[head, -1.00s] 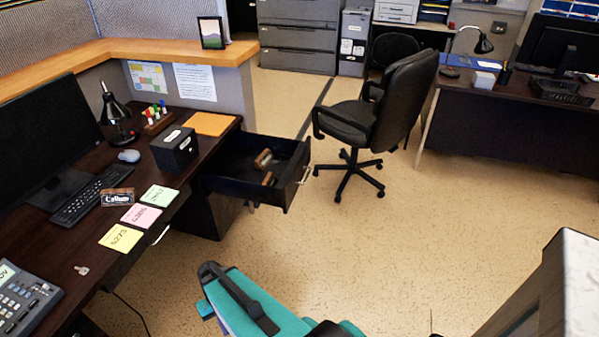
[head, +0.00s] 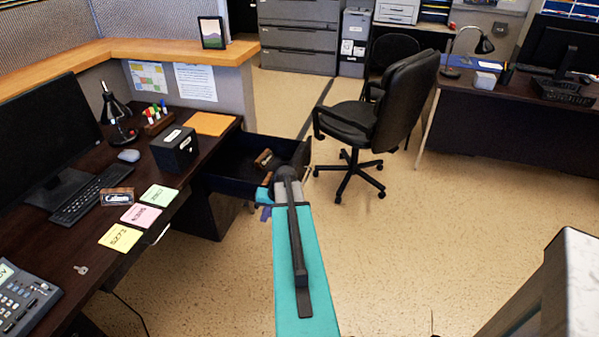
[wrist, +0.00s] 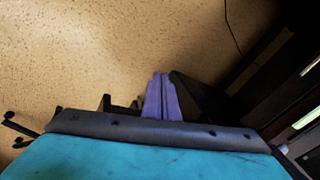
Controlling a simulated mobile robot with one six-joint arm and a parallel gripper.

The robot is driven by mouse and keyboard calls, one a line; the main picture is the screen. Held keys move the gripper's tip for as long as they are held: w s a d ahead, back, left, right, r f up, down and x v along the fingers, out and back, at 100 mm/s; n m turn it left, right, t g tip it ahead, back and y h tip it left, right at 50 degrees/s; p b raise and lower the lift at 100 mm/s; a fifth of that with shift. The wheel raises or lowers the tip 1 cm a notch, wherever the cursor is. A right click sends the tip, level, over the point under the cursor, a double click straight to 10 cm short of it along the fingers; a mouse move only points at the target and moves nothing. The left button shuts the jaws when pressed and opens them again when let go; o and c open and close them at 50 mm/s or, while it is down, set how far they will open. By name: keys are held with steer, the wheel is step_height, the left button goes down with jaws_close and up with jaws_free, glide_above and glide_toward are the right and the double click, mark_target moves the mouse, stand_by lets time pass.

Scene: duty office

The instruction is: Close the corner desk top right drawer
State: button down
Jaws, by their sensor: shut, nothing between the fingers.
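The corner desk (head: 145,200) is dark wood along the left in the head view. Its top right drawer (head: 225,186) is pulled well out and holds small brown items (head: 266,158). My teal arm covers part of the drawer's front and near corner in the head view. My gripper (head: 266,212) is at the near side of the drawer, mostly hidden by the arm. In the wrist view its purple fingers (wrist: 162,98) are together and empty. I cannot tell whether they touch the drawer.
A black office chair (head: 365,112) stands just beyond the drawer. A second desk (head: 495,125) is at the right. A grey block with a pale top (head: 575,285) is at the lower right. The floor (head: 420,230) between is clear.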

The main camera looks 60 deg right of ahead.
steer(key=s+d+r+m+t+h, duration=0.1)
steer(key=s+d+r, duration=0.3)
steer(key=d+r, duration=0.3)
steer(key=s+d+r+m+t+h, duration=0.1)
steer(key=s+d+r, duration=0.4)
steer(key=d, duration=0.9)
step_height(320, 180, up, 3)
steer(key=shift+s+d+r+m+h, duration=0.15)
steer(key=shift+s+d+m+h, duration=0.2)
steer(key=shift+m+h, duration=0.3)
steer(key=shift+w+d, duration=0.1)
steer(key=shift+w, duration=0.05)
steer(key=w+f+p, duration=0.3)
steer(key=w+f, duration=0.5)
steer(key=w, duration=0.1)
steer(key=shift+w+d, duration=0.15)
steer(key=shift+d, duration=0.25)
